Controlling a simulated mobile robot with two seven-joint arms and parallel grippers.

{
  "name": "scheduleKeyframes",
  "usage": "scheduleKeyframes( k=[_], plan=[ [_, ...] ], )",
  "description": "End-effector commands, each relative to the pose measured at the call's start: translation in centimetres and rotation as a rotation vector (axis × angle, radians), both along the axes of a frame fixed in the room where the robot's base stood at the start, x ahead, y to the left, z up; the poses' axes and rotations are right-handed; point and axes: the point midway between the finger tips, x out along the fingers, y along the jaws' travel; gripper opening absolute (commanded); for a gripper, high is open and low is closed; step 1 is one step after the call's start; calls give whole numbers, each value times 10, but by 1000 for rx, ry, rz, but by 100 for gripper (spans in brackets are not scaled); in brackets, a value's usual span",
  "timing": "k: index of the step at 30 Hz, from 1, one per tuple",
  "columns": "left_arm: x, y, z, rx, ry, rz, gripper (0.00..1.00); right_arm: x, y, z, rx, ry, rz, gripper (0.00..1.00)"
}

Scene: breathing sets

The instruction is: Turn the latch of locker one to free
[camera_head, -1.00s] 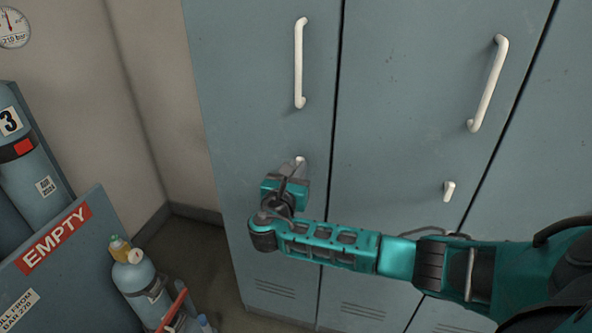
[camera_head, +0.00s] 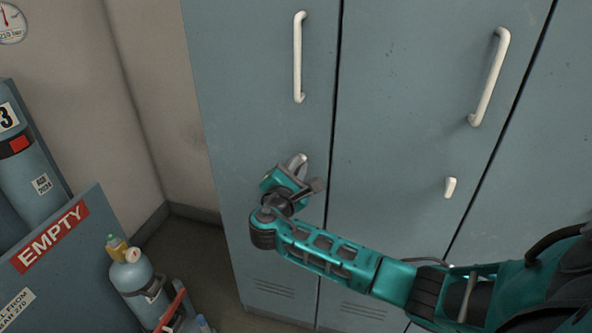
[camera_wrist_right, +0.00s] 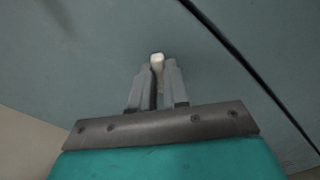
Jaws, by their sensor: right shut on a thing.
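The left locker door (camera_head: 240,110) is blue-grey and closed, with a long white handle (camera_head: 298,58). Its small latch lies below that handle, mostly hidden by my right gripper (camera_head: 298,165) in the head view. In the right wrist view the white end of the latch (camera_wrist_right: 157,60) shows between the two grey fingers of my right gripper (camera_wrist_right: 160,82), which are shut on it. The gripper is tilted in the head view. My left gripper is not in view.
The neighbouring locker door has a white handle (camera_head: 489,78) and an upright white latch (camera_head: 450,187). A rack marked EMPTY (camera_head: 52,240) and a blue-grey cylinder (camera_head: 135,278) stand at the lower left. A gauge (camera_head: 10,24) hangs on the wall.

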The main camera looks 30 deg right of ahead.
Motion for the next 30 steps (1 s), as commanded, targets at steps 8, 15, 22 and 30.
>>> scheduleKeyframes(
  k=[8,15,22,30],
  plan=[
    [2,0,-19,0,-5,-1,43,-1,-1,-5,174,-201,-2,0],
    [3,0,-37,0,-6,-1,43,-1,-1,-6,319,-372,-2,0],
    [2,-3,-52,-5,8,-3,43,-2,-1,-7,433,-507,-2,0],
    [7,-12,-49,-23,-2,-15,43,-1,-1,-6,521,-610,-2,0]
  ],
)
